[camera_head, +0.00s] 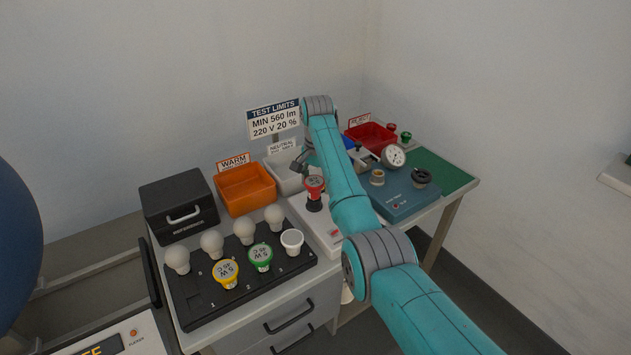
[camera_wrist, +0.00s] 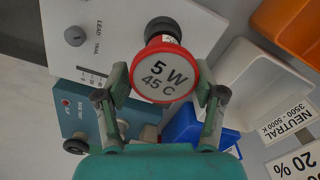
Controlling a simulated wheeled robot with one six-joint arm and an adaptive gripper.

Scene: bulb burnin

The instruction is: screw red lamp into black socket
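The red lamp (camera_head: 315,183), with a round face reading "5 W 45 C", stands upright with its narrow end at a black socket (camera_head: 314,204) on the white box. In the wrist view the red lamp (camera_wrist: 164,76) fills the middle, and the dark socket (camera_wrist: 160,27) shows behind it. I cannot tell how deep the lamp sits. My gripper (camera_wrist: 161,84) is open, with one finger on each side of the lamp's face and seemingly small gaps. In the head view its fingers (camera_head: 303,162) are just above and left of the lamp.
The white box (camera_head: 322,226) carries a control panel. An orange bin (camera_head: 245,188), a white bin (camera_head: 287,180) and a red bin (camera_head: 370,137) stand behind. A black tray (camera_head: 190,312) holds several lamps.

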